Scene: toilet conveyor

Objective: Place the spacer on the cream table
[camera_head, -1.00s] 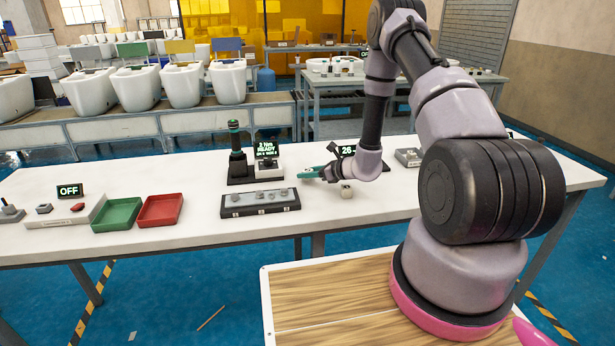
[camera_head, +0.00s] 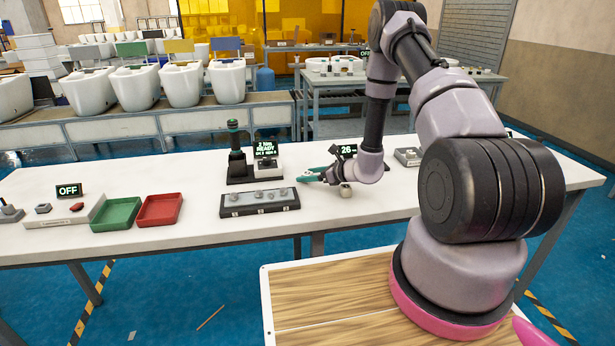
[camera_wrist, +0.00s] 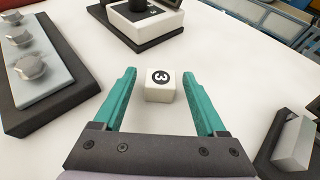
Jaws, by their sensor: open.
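A dark tray with grey knobs (camera_head: 230,211) lies left of my gripper. A black stand with a driver (camera_head: 237,181) and a display are behind it. Red (camera_head: 160,223) and green (camera_head: 100,228) trays are farther left. A 26 display (camera_head: 347,150) stands behind my wrist.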

